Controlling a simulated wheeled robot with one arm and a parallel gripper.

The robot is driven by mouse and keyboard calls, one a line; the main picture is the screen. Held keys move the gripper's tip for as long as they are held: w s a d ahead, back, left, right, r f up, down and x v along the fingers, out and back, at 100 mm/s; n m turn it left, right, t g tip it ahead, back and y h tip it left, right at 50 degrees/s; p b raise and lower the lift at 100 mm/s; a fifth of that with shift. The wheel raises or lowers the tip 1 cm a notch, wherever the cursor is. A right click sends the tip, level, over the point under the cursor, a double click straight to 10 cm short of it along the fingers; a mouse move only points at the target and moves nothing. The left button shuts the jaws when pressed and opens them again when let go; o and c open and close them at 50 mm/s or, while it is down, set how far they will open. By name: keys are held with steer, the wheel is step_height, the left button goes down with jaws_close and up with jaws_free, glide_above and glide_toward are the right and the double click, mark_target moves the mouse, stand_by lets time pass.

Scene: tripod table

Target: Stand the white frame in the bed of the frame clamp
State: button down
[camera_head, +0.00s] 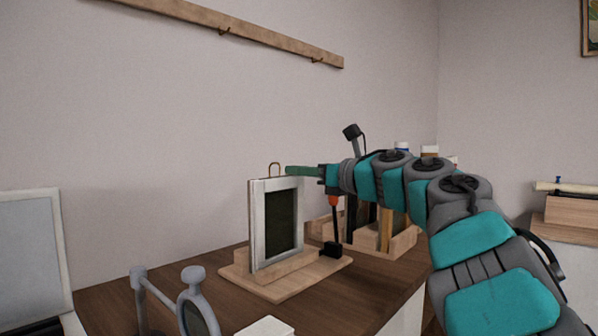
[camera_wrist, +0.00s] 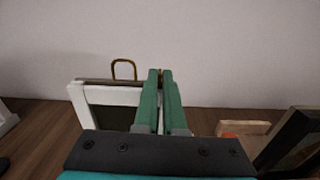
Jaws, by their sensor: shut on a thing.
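The white frame (camera_head: 259,225), with a dark panel, stands about upright at the wooden frame clamp (camera_head: 325,268). Its lower edge is behind the clamp's front rail, so I cannot tell whether it rests fully on the bed. My gripper (camera_head: 290,170) reaches in from the right at the frame's top edge, its green fingers shut on the frame near the upper right corner. In the wrist view, the fingers (camera_wrist: 160,75) are close together and the white frame (camera_wrist: 92,96) extends to their left. A brass loop (camera_wrist: 124,62) rises behind the frame's top.
A wooden rack (camera_head: 405,240) with several upright things stands behind and right of the clamp. A grey stand with a round ring (camera_head: 196,305) is at the front left. A light panel (camera_head: 28,255) stands at far left. A wooden rail with hooks (camera_head: 250,35) is on the wall.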

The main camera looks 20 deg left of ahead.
steer(key=c, duration=0.9)
jaws_free()
steer(key=b+v, duration=0.1)
steer(key=v, duration=0.6)
steer(key=shift+s+d, duration=0.15)
steer(key=shift+d, duration=0.2)
steer(key=shift+r+p, duration=3.1)
steer(key=shift+r, duration=1.4)
